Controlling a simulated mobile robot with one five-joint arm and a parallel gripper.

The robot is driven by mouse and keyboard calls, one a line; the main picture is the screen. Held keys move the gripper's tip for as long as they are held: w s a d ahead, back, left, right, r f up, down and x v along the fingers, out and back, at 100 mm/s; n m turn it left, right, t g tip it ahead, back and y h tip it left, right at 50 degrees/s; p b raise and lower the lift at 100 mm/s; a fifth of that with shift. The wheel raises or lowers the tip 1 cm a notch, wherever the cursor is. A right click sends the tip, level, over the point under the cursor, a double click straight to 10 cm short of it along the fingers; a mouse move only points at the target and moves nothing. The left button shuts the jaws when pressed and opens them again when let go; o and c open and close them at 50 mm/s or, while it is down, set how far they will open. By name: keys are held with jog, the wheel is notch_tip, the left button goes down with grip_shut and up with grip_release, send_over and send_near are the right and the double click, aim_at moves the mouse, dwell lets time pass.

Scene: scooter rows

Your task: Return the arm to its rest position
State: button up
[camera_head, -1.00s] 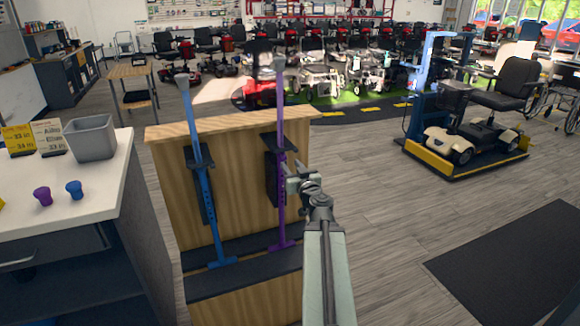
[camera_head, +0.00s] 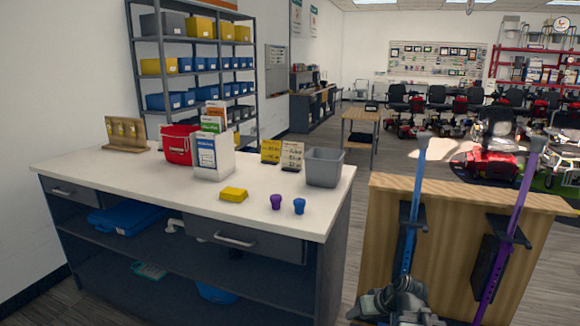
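My gripper (camera_head: 398,300), dark grey, is at the bottom edge right of centre. It is in front of the lower part of a wooden display stand (camera_head: 455,225). The fingers are small and merge with the dark parts around them, so I cannot tell whether they are open or shut. Nothing is clearly seen held in it. The rest of my arm is mostly below the picture. A blue cane (camera_head: 415,190) and a purple cane (camera_head: 515,215) stand upright in the stand's holders; the gripper overlaps the blue cane's lower end in the picture.
A white counter (camera_head: 110,175) on the left bears a grey bin (camera_head: 323,167), a purple cup (camera_head: 276,202), a blue cup (camera_head: 299,206), a yellow block (camera_head: 233,194) and a red basket (camera_head: 179,144). Shelving stands behind. Floor shows between counter and stand.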

jog(key=s+a+f+m+g+h, duration=0.1)
jog(key=s+a+f+g+h, duration=0.4)
jog(key=s, duration=0.4)
notch_tip(320, 180, up, 19)
jog(key=p, duration=1.8)
jog(key=shift+s+m+g+y, duration=0.15)
jog(key=shift+m+g+y, duration=0.15)
jog(key=shift+y, duration=0.1)
